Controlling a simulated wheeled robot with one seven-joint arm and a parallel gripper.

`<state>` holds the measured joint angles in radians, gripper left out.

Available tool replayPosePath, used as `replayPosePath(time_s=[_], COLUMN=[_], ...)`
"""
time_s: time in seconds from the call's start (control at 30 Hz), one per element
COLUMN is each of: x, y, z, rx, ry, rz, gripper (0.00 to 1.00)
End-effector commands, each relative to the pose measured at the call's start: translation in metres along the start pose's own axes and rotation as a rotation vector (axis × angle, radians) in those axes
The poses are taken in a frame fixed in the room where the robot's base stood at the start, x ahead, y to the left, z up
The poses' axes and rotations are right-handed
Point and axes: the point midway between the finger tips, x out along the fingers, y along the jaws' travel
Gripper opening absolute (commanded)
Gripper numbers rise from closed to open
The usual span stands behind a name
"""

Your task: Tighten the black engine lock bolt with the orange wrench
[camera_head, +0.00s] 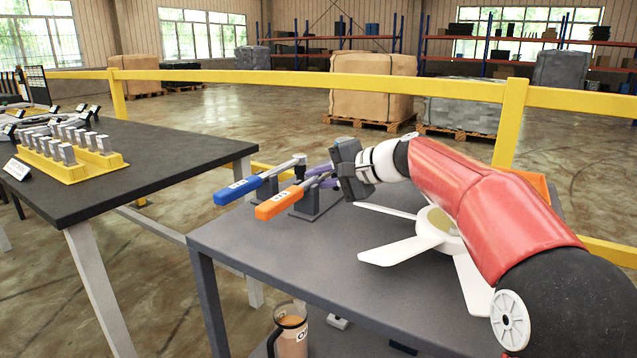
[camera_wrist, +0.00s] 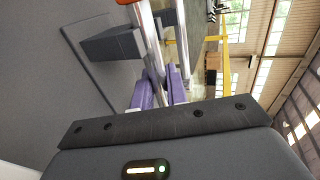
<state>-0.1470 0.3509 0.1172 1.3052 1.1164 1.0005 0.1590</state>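The orange wrench (camera_head: 280,203) lies near the far left edge of the grey table, its orange handle toward the left and its metal shaft toward the right. My gripper (camera_head: 322,176) has purple fingers on either side of this shaft and appears shut on it. In the wrist view, the shaft runs between the purple fingers (camera_wrist: 160,90), and a bit of the orange handle (camera_wrist: 128,2) shows at the top. The wrench's far end is hidden by my gripper. I cannot make out the black engine lock bolt clearly.
A blue-handled wrench (camera_head: 240,189) lies close beside the orange one, on dark stands. A white-bladed fan (camera_head: 400,249) lies on the grey table (camera_head: 290,262). A mug (camera_head: 291,335) stands below. A black table (camera_head: 120,180) with a yellow rack (camera_head: 75,165) stands at left.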

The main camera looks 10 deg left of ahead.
Motion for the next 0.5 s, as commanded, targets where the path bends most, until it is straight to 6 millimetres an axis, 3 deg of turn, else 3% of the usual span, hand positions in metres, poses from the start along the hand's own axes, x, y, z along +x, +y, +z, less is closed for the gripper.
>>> replayPosePath(time_s=[0.5], x=[-0.0011], y=[-0.0022], z=[0.0003], rx=[-0.001], ry=[0.000], rz=[-0.001], gripper=[0.00])
